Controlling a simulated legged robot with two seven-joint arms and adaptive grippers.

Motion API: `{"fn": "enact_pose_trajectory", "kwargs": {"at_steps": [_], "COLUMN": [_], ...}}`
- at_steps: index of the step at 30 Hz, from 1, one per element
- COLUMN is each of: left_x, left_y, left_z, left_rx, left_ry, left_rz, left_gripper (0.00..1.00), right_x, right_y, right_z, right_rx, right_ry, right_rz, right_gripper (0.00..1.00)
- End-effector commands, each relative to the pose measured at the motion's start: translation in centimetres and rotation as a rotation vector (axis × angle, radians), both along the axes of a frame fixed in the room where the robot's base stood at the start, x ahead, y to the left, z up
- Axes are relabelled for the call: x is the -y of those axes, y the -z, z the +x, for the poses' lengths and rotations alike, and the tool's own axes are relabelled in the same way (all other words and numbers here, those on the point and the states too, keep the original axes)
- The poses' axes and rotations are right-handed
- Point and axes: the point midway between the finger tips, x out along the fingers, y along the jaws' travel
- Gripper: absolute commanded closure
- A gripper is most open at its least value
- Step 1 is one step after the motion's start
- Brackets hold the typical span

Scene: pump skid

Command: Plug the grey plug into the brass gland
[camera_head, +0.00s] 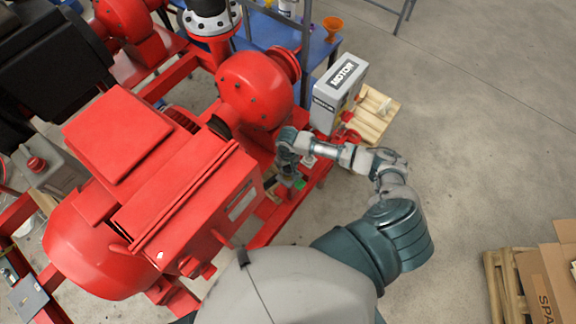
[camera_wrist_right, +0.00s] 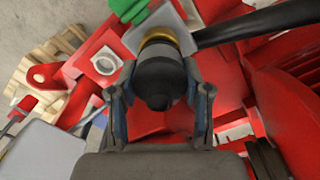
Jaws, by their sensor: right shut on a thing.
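The dark grey plug (camera_wrist_right: 157,82) sits between the two fingers of my right gripper (camera_wrist_right: 160,96), which is shut on it. The brass gland (camera_wrist_right: 178,37) shows as a yellow ring just beyond the plug, in front of a light grey plate. The plug covers most of the ring. I cannot tell whether the plug only meets the gland or sits inside it. In the head view my right gripper (camera_head: 286,170) is beside the red pump skid, and the plug and gland are too small to make out. My left gripper is not in view.
A black cable or hose (camera_wrist_right: 255,22) runs right from near the plug. A green piece (camera_wrist_right: 128,8) is at the top. The red motor housing (camera_head: 165,185) stands left of my right arm. A grey MOTOR box (camera_head: 330,108) is beyond my gripper. Open floor (camera_head: 480,150) lies right.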

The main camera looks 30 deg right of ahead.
Motion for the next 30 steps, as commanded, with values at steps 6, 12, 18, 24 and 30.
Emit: {"fn": "enact_pose_trajectory", "kwargs": {"at_steps": [6,12,18,24,30], "left_x": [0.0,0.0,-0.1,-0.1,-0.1], "left_y": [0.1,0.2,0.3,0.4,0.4], "left_z": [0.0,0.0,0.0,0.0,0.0], "left_rx": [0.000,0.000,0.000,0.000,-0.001], "left_ry": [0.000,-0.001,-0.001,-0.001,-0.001], "left_rz": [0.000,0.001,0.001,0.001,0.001], "left_gripper": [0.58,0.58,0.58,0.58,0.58], "right_x": [0.0,0.0,0.0,0.0,0.0], "right_y": [0.5,0.8,1.2,1.6,1.6], "right_z": [0.0,0.0,0.0,0.0,0.0], "right_rx": [0.000,0.000,0.000,0.001,0.000], "right_ry": [0.001,0.001,0.000,0.000,0.000], "right_rz": [0.000,0.001,0.001,0.001,0.000], "right_gripper": [0.94,0.94,0.94,0.94,0.47]}}
